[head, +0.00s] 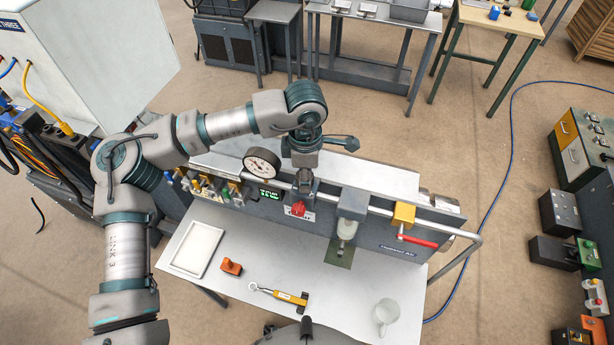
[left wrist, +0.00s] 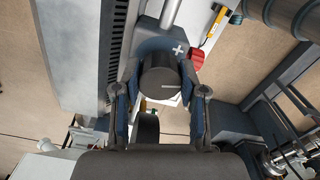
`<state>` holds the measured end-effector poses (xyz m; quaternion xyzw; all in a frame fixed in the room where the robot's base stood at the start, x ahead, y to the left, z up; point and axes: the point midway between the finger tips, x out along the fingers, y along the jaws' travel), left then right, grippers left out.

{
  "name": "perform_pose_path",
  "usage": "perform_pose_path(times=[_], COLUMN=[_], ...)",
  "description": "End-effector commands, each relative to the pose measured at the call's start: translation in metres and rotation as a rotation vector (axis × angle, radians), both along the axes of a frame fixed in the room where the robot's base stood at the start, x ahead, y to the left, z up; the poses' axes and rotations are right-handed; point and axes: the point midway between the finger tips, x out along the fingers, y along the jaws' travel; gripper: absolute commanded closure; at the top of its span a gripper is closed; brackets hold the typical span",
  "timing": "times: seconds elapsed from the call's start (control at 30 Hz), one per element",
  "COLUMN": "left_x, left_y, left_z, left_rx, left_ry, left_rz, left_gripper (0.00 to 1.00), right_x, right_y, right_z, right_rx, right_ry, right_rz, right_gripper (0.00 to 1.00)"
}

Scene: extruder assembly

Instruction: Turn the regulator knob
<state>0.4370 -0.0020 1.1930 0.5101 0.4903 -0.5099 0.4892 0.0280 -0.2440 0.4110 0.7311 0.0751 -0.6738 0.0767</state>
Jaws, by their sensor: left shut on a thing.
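The regulator knob (left wrist: 158,76) is a black cylinder with a short white line on its face, seen in the left wrist view. It sits on a blue-grey housing (left wrist: 150,46) with a white plus sign beside it. My left gripper (left wrist: 159,92) has one finger on each side of the knob and is shut on it. In the head view my left gripper (head: 304,166) points down over the machine panel (head: 262,205), and the knob is hidden beneath it. My right gripper is in neither view.
A pressure gauge (head: 262,162) stands just left of the gripper. A red knob (head: 298,208) is below it, and a silver rail (head: 380,211) crosses the panel.

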Motion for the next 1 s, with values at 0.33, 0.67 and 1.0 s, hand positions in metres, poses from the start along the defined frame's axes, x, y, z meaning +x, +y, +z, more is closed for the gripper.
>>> perform_pose_path(times=[0.33,0.67,1.0], left_x=[0.001,0.002,0.003], left_y=[0.002,0.001,0.001], left_z=[-0.003,-0.002,-0.001], left_rx=[0.003,0.003,0.001], left_ry=[0.003,0.003,0.001], left_rz=[-0.323,-0.636,-0.952], left_gripper=[0.93,0.93,0.93], right_x=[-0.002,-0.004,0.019], right_y=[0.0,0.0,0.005], right_z=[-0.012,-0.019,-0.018], right_rx=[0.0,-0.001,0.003], right_ry=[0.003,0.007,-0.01], right_rz=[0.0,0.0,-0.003], right_gripper=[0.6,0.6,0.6])
